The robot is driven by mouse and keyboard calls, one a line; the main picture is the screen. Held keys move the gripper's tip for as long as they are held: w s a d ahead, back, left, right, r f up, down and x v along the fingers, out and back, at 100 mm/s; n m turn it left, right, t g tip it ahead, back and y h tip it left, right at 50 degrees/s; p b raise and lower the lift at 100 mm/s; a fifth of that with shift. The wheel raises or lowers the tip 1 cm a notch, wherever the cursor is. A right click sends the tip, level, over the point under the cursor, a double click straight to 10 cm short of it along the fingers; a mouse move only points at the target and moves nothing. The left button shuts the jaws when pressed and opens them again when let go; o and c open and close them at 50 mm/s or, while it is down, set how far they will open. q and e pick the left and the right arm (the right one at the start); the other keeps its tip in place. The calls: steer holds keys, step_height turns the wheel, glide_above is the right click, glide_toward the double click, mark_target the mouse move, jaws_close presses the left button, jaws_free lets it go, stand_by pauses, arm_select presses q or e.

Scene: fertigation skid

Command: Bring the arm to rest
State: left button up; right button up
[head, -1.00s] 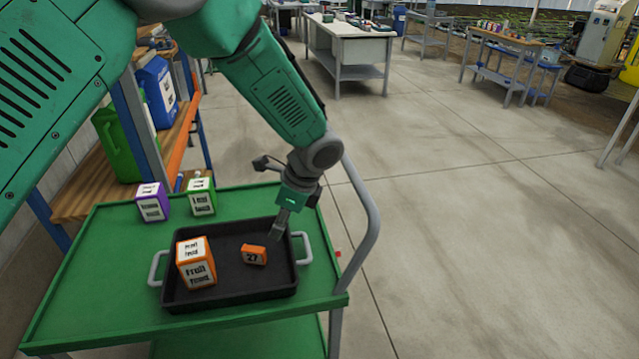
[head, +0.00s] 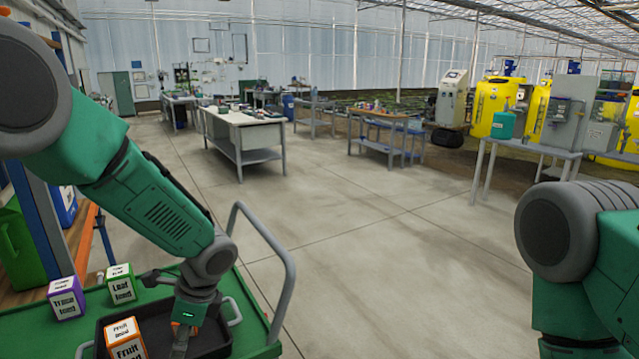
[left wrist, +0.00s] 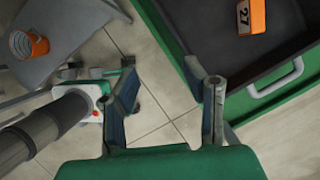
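My left gripper (head: 180,346) hangs over the right part of the black tray (head: 222,343) in the head view. In the left wrist view its two fingers (left wrist: 170,78) stand apart with only floor between them.
A green cart (head: 50,333) carries the tray, an orange-edged Fruit box (head: 124,340), a purple box (head: 66,298) and a green Leaf box (head: 120,284). Its grey handle (head: 289,290) rises at right. Open floor (head: 400,270) lies beyond, with benches (head: 242,135) farther back.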

arm_select(q)
steer(key=s+d+f+n+g+h+b, duration=0.1)
steer(key=s+d+f+n+h, duration=0.2)
steer(key=s+f, duration=0.6)
steer(key=s+f+n+h+b, duration=0.2)
steer(key=s+f+n, duration=0.2)
steer(key=s+f, duration=0.55)
steer(key=s+a+f+n+t, duration=0.1)
steer(key=s+a+n, duration=0.1)
steer(key=s+n, duration=0.2)
steer(key=s+a+f+n+t+b, duration=0.1)
steer(key=s+a+f+n, duration=0.1)
steer(key=s, duration=0.7)
steer(key=a+n, duration=0.1)
steer(key=n, duration=0.1)
steer(key=shift+s+a+f+n+y, duration=0.15)
steer(key=shift+a+f+n+y, duration=0.05)
steer(key=shift+f+n+y, duration=0.1)
arm_select(e)
steer(key=f, duration=0.4)
steer(key=shift+s+d+f, duration=0.15)
steer(key=shift+d+f, duration=0.05)
